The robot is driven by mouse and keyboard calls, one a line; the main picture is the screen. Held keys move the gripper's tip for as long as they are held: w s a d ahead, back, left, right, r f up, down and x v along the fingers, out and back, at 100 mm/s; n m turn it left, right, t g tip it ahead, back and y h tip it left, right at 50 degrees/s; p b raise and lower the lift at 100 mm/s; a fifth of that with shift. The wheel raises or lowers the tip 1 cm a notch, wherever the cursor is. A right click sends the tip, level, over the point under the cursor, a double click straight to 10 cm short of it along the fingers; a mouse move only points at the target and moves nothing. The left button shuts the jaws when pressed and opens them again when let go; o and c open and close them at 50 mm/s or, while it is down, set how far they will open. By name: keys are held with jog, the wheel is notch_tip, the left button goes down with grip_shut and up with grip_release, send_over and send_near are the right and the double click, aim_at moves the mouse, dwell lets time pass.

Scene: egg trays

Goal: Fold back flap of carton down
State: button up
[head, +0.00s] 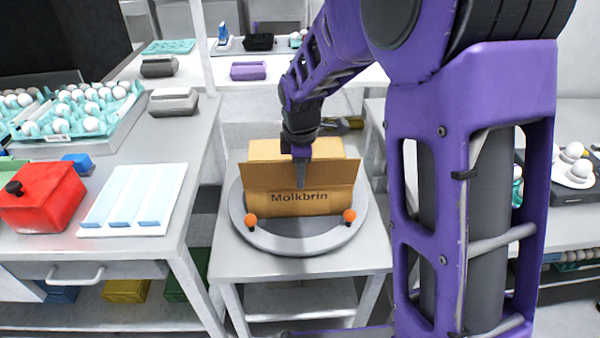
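The cardboard carton (330,205), printed "Molkbrin" on the side facing me, stands on a round grey turntable (258,238). A wide cardboard panel (265,175) spans its near upper part. A lighter panel (264,149), which looks like the back flap, shows behind and above it; its exact tilt is unclear. My gripper (301,185) points down at the middle of the carton, with its tip in front of the near panel in the picture. Its fingers look like one narrow shape, so their opening and any contact with the cardboard cannot be told. The carton's inside is hidden.
Two orange balls (250,220) (350,216) sit at the turntable's near edge. The left bench holds a red box (42,197), a white tray (132,200) and a teal egg tray (75,112). My purple arm blocks much of the right side.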

grip_shut()
dwell(1.4)
